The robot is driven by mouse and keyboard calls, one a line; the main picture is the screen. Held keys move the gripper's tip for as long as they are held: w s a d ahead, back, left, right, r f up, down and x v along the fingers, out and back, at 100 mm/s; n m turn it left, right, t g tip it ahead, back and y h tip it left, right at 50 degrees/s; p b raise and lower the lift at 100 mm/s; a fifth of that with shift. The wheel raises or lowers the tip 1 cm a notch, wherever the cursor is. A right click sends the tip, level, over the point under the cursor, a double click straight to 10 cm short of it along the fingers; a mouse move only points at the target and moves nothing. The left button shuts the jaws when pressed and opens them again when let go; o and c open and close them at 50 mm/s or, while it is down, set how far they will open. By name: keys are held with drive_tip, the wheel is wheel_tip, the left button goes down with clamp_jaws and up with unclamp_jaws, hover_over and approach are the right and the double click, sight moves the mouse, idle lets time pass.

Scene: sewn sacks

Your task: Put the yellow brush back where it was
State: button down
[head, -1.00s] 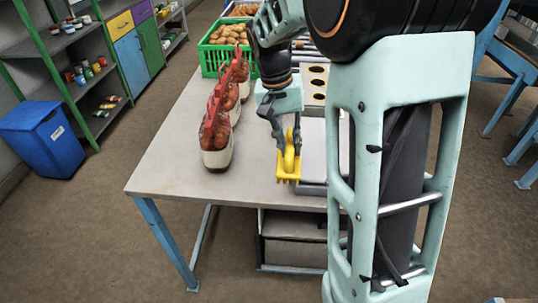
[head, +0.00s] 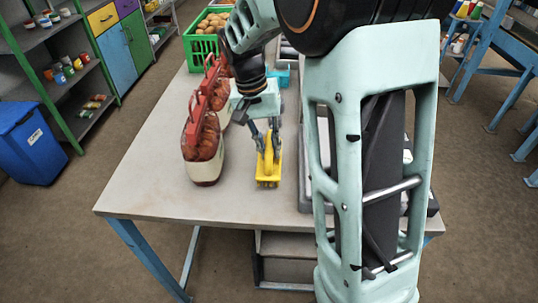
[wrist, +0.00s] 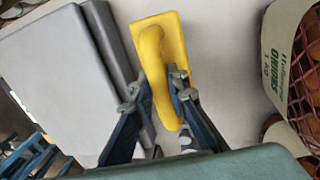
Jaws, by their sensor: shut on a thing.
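The yellow brush (head: 268,170) has a block-like base and a curved handle. My gripper (head: 265,142) is shut on its handle from above, bristle side down. The brush is over the table (head: 150,185), between the sacks and the grey equipment; I cannot tell whether it touches the tabletop. In the wrist view the brush (wrist: 174,40) lies between my fingers (wrist: 160,92), its base tilted slightly in the picture. The bristles are hidden there.
Several red-topped net sacks of onions (head: 204,143) stand in a row left of the brush. A label shows in the wrist view (wrist: 290,75). A green crate (head: 200,48) of potatoes is behind. Grey flat equipment (wrist: 60,70) is beside the brush. The front-left tabletop is clear.

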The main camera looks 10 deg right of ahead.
sight(260, 157)
drive_tip(key=f+b, duration=0.1)
drive_tip(key=f, duration=0.2)
drive_tip(key=shift+w+b, duration=0.2)
drive_tip(key=shift+b, duration=0.15)
drive_tip(key=shift+f, duration=0.1)
drive_tip(key=shift+s+f, duration=0.1)
drive_tip(key=shift+f, duration=0.15)
drive_tip(key=c, duration=1.9)
unclamp_jaws()
drive_tip(key=r, duration=0.4)
drive_tip(key=a+r, duration=0.1)
drive_tip(key=r, duration=0.3)
drive_tip(key=a+r+p, duration=0.1)
drive_tip(key=r, duration=0.3)
drive_tip(key=shift+w+a+r, duration=0.1)
drive_tip(key=shift+w+r, duration=0.05)
drive_tip(key=shift+w, duration=0.25)
